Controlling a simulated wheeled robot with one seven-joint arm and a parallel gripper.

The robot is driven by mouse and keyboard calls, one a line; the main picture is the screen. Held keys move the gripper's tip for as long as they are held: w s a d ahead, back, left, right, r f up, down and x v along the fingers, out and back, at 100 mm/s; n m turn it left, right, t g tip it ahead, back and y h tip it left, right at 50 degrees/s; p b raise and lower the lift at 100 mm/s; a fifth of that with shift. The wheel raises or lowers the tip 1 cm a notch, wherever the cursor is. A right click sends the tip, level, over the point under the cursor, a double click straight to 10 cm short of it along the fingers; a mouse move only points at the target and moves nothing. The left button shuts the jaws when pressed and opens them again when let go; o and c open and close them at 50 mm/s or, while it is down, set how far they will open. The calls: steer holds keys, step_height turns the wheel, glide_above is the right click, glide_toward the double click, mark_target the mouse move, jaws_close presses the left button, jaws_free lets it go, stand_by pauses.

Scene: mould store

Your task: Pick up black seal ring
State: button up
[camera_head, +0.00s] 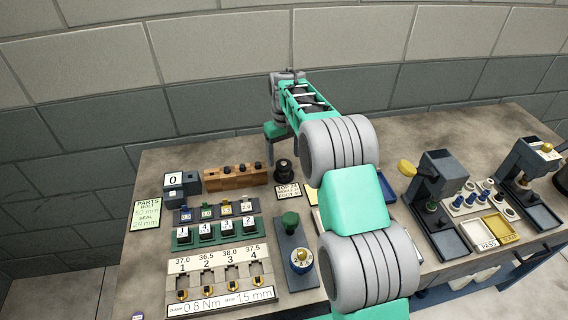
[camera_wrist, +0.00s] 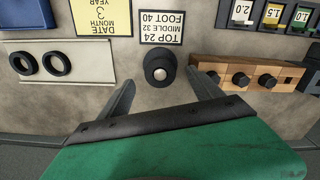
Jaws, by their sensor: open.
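Two black seal rings lie side by side on a pale plate (camera_wrist: 85,70) at the left of the wrist view, the outer ring (camera_wrist: 14,63) and the inner ring (camera_wrist: 57,53). My gripper (camera_wrist: 160,76) is open and empty. In the head view my arm hides the rings, and my gripper (camera_head: 275,135) is near the wall.
A wooden block (camera_head: 235,178) with black knobs stands beside the stepped piece (camera_head: 286,170). A label card (camera_head: 288,190) lies in front of it. Numbered holders, a green-knobbed stand (camera_head: 290,222) and presses (camera_head: 438,185) crowd the bench. The back strip along the wall is clear.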

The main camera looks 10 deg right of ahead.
step_height(320, 180, down, 3)
steer(key=shift+r, duration=0.1)
steer(key=c, duration=1.6)
steer(key=shift+o, duration=0.2)
steer(key=shift+w+r, duration=0.15)
steer(key=shift+r, duration=0.45)
steer(key=s+a+r+b, duration=0.3)
steer(key=s+r+b, duration=0.3)
steer(key=s+r, duration=0.7)
step_height(320, 180, up, 6)
steer(key=p, duration=0.6)
steer(key=shift+s+r+p, duration=0.15)
steer(key=shift+s+p, duration=0.2)
steer(key=shift+s, duration=0.1)
steer(key=shift+d, duration=0.1)
